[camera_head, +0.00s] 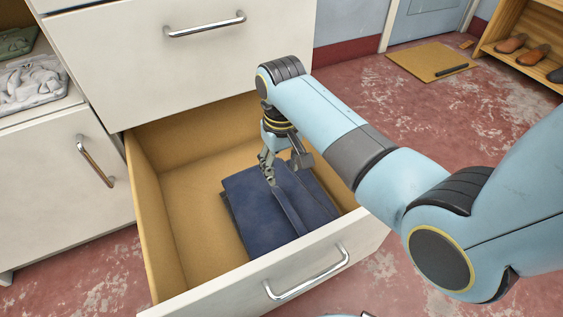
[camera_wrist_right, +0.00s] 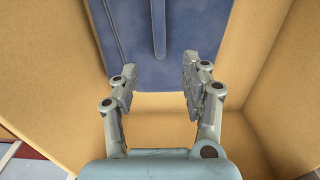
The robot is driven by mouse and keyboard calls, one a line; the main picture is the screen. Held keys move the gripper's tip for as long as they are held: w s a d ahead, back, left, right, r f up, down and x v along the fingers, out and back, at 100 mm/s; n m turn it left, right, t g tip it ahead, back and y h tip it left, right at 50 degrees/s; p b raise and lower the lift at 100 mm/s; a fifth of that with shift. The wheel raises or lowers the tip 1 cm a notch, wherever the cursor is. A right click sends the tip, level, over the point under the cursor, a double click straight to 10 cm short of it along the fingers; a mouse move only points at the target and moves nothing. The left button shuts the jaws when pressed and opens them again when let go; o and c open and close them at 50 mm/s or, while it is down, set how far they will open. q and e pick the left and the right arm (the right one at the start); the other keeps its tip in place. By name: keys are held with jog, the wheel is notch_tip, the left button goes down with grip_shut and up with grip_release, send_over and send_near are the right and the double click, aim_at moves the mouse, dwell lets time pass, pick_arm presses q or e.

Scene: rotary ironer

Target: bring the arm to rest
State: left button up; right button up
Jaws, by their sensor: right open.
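My right arm reaches in from the right in the head view, over an open drawer (camera_head: 178,200) of a white cabinet. My right gripper (camera_head: 283,177) points down above folded dark blue cloth (camera_head: 243,199) lying in the drawer. In the right wrist view the two fingers of the gripper (camera_wrist_right: 157,85) are apart with nothing held between them. The blue cloth (camera_wrist_right: 190,40) lies beyond the fingertips there. Whether the fingertips touch the cloth I cannot tell. My left gripper does not show.
The drawer's front has a metal handle (camera_head: 306,274). A closed drawer front (camera_head: 180,60) stands above the open one. A mat (camera_head: 430,61) lies on the red floor at the back, near a wooden shelf (camera_head: 527,35) with shoes. Folded cloths (camera_head: 32,82) lie at the left.

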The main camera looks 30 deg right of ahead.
jog(key=shift+r, duration=0.4)
